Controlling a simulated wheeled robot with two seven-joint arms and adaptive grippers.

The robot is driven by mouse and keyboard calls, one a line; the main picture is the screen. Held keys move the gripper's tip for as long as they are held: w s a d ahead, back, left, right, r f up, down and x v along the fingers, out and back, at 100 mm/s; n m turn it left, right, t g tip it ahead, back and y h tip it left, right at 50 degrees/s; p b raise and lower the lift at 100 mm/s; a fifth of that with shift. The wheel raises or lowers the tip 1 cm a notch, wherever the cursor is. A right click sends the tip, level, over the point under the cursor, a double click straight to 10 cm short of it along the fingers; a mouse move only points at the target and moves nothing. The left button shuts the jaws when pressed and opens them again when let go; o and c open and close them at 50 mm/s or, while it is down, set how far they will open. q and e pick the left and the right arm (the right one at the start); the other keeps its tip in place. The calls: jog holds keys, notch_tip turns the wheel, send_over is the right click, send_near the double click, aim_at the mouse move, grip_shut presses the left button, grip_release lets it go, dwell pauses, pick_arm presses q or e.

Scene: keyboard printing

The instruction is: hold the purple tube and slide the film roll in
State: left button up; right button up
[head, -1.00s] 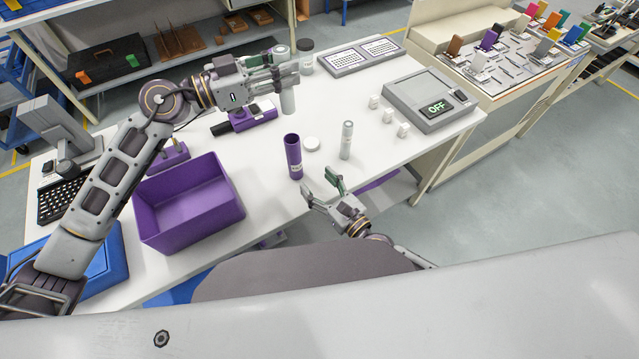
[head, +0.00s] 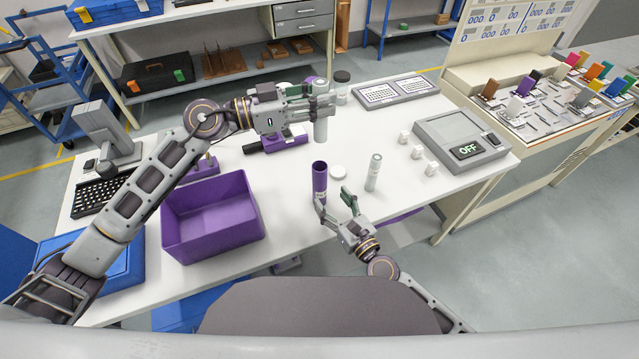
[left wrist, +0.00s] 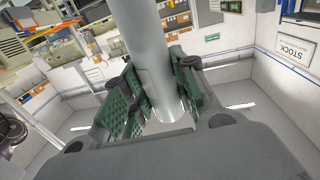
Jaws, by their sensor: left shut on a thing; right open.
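The purple tube (head: 320,178) stands upright and open at the top, near the table's front edge. My left gripper (head: 322,104) is shut on the pale grey film roll (head: 321,131) and holds it upright above the table, behind the tube in the head view. In the left wrist view the film roll (left wrist: 142,45) stands between the green-padded fingers (left wrist: 155,95). My right gripper (head: 333,199) is open at the tube's lower front. One finger overlaps the tube's base in the picture; I cannot tell whether it touches.
A white cap (head: 338,172) and a slim pale tube (head: 373,172) stand right of the purple tube. A purple bin (head: 212,217) sits left. A purple device (head: 284,142) lies behind. White blocks (head: 417,151) and a grey "OFF" box (head: 462,140) stand farther right.

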aim_at(324, 190)
jog(key=shift+x, duration=3.9)
jog(key=c, duration=1.1)
pick_arm(q)
notch_tip(324, 190, down, 13)
pick_arm(e)
jog(key=shift+c, duration=0.2)
pick_arm(q)
jog(key=o, duration=1.1)
jog(key=shift+a, duration=0.1)
